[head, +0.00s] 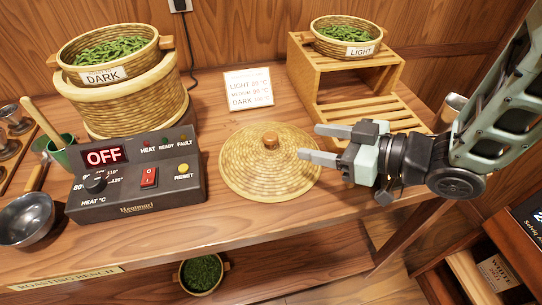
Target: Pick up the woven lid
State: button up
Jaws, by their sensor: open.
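The woven lid (247,172) is a round, straw-coloured disc with a brown wooden knob (270,140) on top. It lies flat on the wooden bench (225,222) in the middle of the head view. My gripper (308,143) comes in from the right with its two grey fingers spread and pointing left. The fingers are over or beside the lid's right edge, with the knob to the left of the fingertips. Nothing is between the fingers. Their exact height above the lid is hard to tell.
A heater box (135,178) reading OFF stands left of the lid. Behind it a DARK basket of leaves (112,62) sits on a woven drum (130,103). A card (249,88) stands behind the lid. A wooden rack (312,75) holds the LIGHT basket (345,38). A dark bowl (26,220) is far left.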

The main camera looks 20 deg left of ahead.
aim_at(272, 136)
jog(key=x, duration=0.5)
jog(key=shift+w+a+p, duration=0.15)
jog(key=shift+a+p, duration=0.15)
jog(key=shift+f+p+x, duration=0.2)
jog(key=shift+p+x, duration=0.1)
jog(key=shift+x, duration=1.1)
jog(key=shift+f+p+x, duration=0.15)
jog(key=shift+p+x, duration=0.1)
jog(key=shift+x, duration=1.2)
jog(key=shift+d, duration=0.15)
grip_shut()
jog(key=shift+r, duration=0.1)
